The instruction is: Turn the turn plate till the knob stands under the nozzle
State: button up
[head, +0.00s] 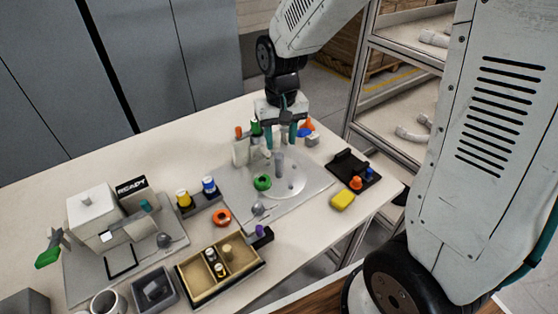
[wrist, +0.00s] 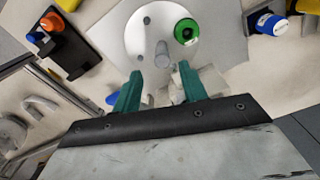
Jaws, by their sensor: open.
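The turn plate (head: 291,187) is a pale round disc on a light grey base board (head: 236,203). It also shows in the wrist view (wrist: 133,38), with small dark spots on it. A grey upright post (head: 279,162) stands on the disc, also in the wrist view (wrist: 162,55). A green round piece with a dark centre (head: 262,182) sits near the disc's left edge; it is upper right of the post in the wrist view (wrist: 186,31). I cannot tell which part is the knob or the nozzle. My gripper (head: 282,146) is open, its green fingers (wrist: 159,72) apart, above and behind the post.
A pale block (head: 240,153) with orange- and green-topped items stands left of my gripper.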

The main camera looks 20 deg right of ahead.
aim_at(279, 154)
jog(key=shift+w+f, duration=0.45)
jog(key=shift+f, duration=0.35)
notch_tip(279, 154, down, 8)
jog(key=shift+r, duration=0.25)
grip_shut()
